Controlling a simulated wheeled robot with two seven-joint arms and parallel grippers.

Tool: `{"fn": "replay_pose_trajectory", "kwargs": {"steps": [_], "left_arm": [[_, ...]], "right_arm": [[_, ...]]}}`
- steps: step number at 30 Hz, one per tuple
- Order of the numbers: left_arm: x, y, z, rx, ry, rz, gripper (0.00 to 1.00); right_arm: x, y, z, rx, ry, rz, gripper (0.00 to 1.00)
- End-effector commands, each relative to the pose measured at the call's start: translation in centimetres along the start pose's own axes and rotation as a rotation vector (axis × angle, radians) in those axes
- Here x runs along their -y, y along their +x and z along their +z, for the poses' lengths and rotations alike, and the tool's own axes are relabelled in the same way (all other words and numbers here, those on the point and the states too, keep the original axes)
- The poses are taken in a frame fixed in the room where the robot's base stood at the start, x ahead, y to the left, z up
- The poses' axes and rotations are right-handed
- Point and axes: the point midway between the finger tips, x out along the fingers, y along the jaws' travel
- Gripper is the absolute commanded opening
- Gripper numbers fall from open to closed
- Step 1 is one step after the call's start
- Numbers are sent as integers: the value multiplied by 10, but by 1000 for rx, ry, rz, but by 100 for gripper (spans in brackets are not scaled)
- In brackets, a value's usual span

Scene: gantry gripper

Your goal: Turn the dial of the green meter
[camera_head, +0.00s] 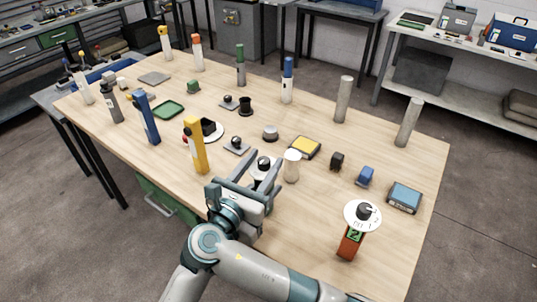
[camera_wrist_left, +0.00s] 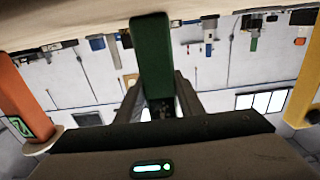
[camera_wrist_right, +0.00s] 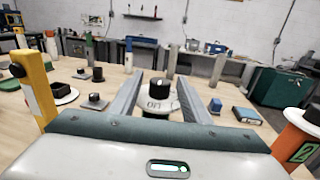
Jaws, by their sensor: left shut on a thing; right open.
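The green meter's body (camera_wrist_left: 152,55) shows as a green post between the fingers of my left gripper (camera_wrist_left: 160,95), which is shut on it. The table appears upside down in the left wrist view. In the head view my left gripper is not visible. The meter's white dial disc (camera_wrist_right: 157,104) and black knob (camera_wrist_right: 160,87) show in the right wrist view, with the open fingers of my right gripper (camera_wrist_right: 158,100) on either side. In the head view my right gripper (camera_head: 256,168) partly covers the dial, whose knob (camera_head: 264,163) shows; I cannot tell whether a finger touches it.
The yellow meter (camera_head: 196,145) stands to the left and the orange meter (camera_head: 350,243) to the right.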

Motion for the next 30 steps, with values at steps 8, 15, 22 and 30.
{"fn": "replay_pose_trajectory", "kwargs": {"steps": [8,15,22,30], "left_arm": [[0,0,1,1,0,1,0],[0,0,0,1,0,1,0],[0,0,0,1,0,0,0],[0,0,0,1,0,0,56]], "right_arm": [[0,-28,0,-1,1,-1,43],[0,-31,0,0,0,-1,43],[0,-31,0,0,0,-1,43],[0,-30,0,0,0,-1,43]]}}
